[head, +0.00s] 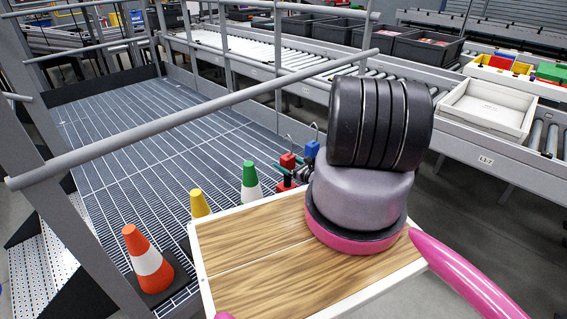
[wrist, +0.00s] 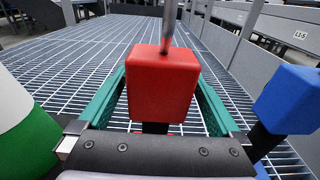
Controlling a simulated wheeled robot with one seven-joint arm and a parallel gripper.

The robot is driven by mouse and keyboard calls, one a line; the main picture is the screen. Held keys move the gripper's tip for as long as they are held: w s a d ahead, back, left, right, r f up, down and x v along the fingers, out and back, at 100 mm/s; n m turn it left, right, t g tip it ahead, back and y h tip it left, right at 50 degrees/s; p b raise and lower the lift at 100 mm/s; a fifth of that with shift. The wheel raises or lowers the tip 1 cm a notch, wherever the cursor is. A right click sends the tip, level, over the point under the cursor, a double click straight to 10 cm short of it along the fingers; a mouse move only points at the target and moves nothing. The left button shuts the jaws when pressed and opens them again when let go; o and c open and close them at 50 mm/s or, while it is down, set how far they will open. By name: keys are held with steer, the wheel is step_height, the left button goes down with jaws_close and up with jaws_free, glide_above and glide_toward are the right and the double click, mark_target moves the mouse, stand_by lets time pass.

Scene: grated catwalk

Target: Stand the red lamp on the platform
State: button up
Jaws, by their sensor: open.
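The red lamp (wrist: 162,85) is a red block with a thin metal rod rising from its top. It stands upright on the grating in the wrist view. My gripper (wrist: 160,76) is open, with its teal fingers on either side of the lamp; I cannot tell whether they touch it. In the head view the red lamp (head: 288,161) shows small beyond a wooden board, with my gripper (head: 291,172) partly hidden behind my arm. The wood-topped board (head: 245,255) with a white rim is bare where visible; I cannot tell whether it is the platform.
A blue lamp (wrist: 287,100) stands close right of my gripper. A green-and-white cone (head: 251,182) stands close left. A yellow cone (head: 199,203) and an orange-and-white cone (head: 148,258) stand farther left. A grey railing (head: 210,108) crosses the catwalk. Open grating (head: 150,125) lies behind.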

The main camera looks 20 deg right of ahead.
steer(key=v, duration=1)
steer(key=shift+s, duration=0.1)
